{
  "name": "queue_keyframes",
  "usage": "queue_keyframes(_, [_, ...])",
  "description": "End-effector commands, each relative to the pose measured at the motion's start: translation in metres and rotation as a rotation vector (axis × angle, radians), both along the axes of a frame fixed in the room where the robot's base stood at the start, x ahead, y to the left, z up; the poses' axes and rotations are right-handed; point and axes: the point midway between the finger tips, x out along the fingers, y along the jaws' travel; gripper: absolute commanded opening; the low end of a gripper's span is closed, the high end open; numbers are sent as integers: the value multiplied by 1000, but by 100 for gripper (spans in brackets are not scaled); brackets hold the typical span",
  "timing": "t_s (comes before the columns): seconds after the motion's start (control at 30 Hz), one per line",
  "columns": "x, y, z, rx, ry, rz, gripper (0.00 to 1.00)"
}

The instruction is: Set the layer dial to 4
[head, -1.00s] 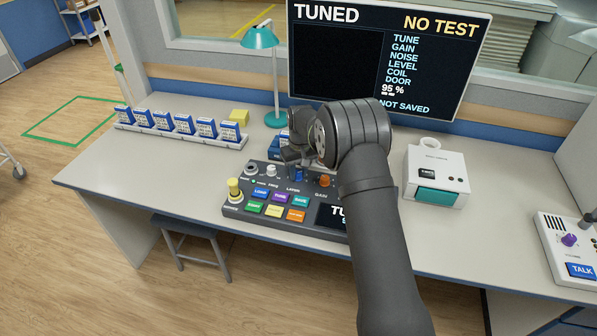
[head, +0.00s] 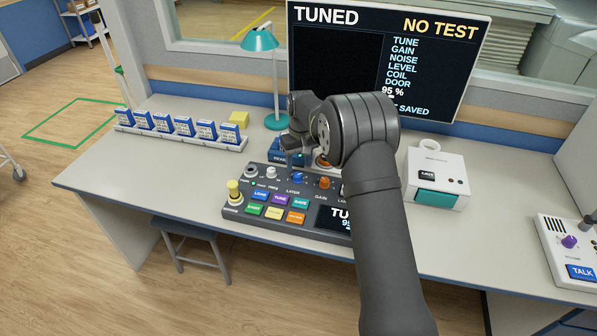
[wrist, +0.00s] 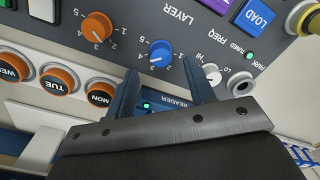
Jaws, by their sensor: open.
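The blue layer dial (head: 297,178) is on the dark console (head: 235,208), above the LAYER label. It also shows in the wrist view (wrist: 162,53), seen upside down, with a white pointer mark and printed numbers around it; I cannot surely read its setting. My gripper (wrist: 161,70) is open and empty. Its two fingertips stand apart just short of the dial, one toward each side of it, with no contact visible. In the head view my gripper (head: 299,158) is behind the dial, partly hidden by my wrist.
An orange gain dial (wrist: 97,26) is beside the layer dial. Orange day buttons (wrist: 100,93) and a small white knob (wrist: 211,73) are close to the fingers. The wall screen (head: 385,60) reads TUNED, NO TEST.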

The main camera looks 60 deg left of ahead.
Motion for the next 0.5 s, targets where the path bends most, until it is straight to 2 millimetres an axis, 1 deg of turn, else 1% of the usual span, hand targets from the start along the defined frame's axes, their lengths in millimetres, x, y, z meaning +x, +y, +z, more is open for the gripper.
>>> queue_keyframes(0.03, [1, 1, 15, 4, -1, 0, 49])
queue_keyframes(0.3, [3, 0, 79, 3, -1, 0, 49])
queue_keyframes(0.4, [4, 0, 97, 1, -1, 0, 49])
queue_keyframes(0.5, [4, 0, 110, 1, 0, 0, 49])
